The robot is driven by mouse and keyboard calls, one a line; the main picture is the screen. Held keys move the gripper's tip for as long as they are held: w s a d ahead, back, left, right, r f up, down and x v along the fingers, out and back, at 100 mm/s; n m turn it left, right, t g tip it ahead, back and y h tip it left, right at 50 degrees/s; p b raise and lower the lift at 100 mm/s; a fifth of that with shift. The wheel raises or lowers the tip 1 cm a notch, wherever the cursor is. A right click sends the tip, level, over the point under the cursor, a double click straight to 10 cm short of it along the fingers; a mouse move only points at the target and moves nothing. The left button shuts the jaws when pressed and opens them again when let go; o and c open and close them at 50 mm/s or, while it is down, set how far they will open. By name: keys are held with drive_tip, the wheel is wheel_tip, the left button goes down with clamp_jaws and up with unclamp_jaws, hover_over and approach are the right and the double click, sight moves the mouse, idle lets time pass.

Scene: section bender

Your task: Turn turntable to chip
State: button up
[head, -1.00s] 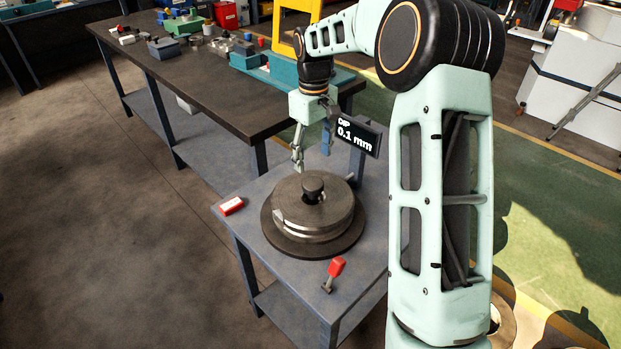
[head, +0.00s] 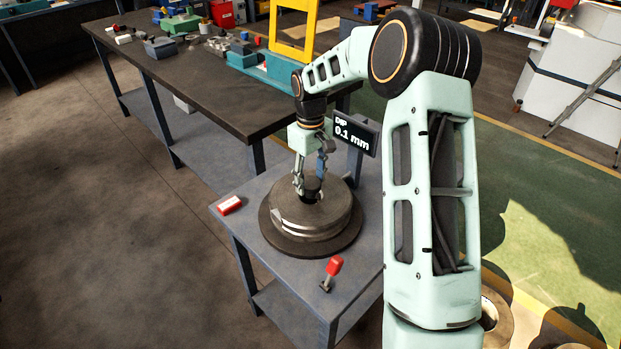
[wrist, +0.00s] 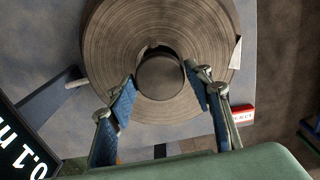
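The turntable (head: 275,240) is a dark round base on a small grey table, with a ringed, part-like disc (head: 318,218) on top. A dark knob (wrist: 160,76) stands at its centre. My gripper (head: 312,196) is above the disc at the knob. In the wrist view my gripper (wrist: 158,100) is open, with one blue-padded finger on each side of the knob and a gap to each. A pale chip-like mark (wrist: 237,53) shows at the disc's right edge in the wrist view. In the head view a light streak runs along the disc's front side.
A display (head: 355,134) reading "DIP 0.1 mm" stands on a post behind the disc. A red-handled lever (head: 333,267) is at the table's front, and a red-and-white block (head: 230,205) lies at its left. A workbench (head: 190,85) with several tools is behind.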

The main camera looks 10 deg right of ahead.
clamp_jaws()
drive_tip(key=m+b, duration=0.1)
drive_tip(key=m, duration=0.2)
drive_tip(key=shift+m+b, duration=0.35)
drive_tip(key=shift+m, duration=1.75)
drive_tip(key=shift+r, duration=0.1)
drive_tip(key=o, duration=0.5)
unclamp_jaws()
